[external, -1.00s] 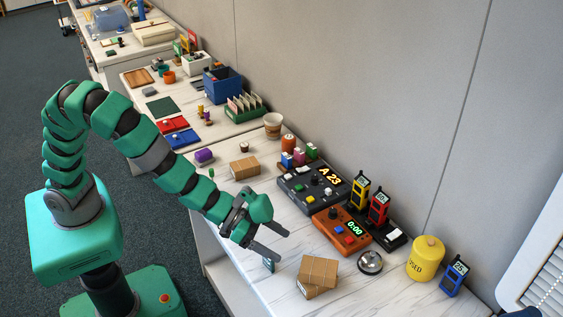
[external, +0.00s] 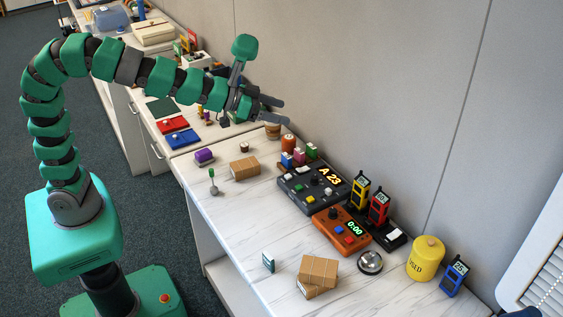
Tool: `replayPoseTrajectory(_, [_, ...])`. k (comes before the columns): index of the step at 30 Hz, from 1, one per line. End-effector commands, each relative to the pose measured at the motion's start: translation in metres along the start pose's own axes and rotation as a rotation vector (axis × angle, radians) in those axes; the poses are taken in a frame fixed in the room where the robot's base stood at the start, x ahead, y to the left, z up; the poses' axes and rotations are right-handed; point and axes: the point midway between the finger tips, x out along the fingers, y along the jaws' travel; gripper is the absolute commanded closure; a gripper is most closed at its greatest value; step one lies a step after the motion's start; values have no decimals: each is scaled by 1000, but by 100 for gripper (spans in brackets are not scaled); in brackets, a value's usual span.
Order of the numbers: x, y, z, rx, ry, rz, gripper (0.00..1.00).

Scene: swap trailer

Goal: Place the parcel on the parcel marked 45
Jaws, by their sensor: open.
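Two brown parcels are stacked near the front of the counter. The upper parcel (external: 319,267) lies on the lower parcel (external: 309,291), turned at an angle to it. A small dark card (external: 268,262) stands just left of the stack; its writing is too small to read. Another brown parcel (external: 244,168) lies alone further back on the counter. I cannot make out the number 45 on any parcel. My gripper (external: 281,111) is open and empty, raised near the wall, well away from the stack. Its fingers point right.
An orange timer box (external: 341,230), a dark console (external: 304,190) and handheld radios (external: 378,208) stand along the wall side. A bell (external: 370,262) and a yellow canister (external: 426,258) are right of the stack. The white counter (external: 245,220) is clear between the lone parcel and the stack.

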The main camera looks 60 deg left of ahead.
Motion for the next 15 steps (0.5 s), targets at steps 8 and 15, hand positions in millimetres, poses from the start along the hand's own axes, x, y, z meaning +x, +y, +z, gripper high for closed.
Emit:
replayPoseTrajectory(8, [-149, -144, -136, -49, 99, -239, 22])
replayPoseTrajectory(15, [-286, -202, -189, -63, 144, -379, 22])
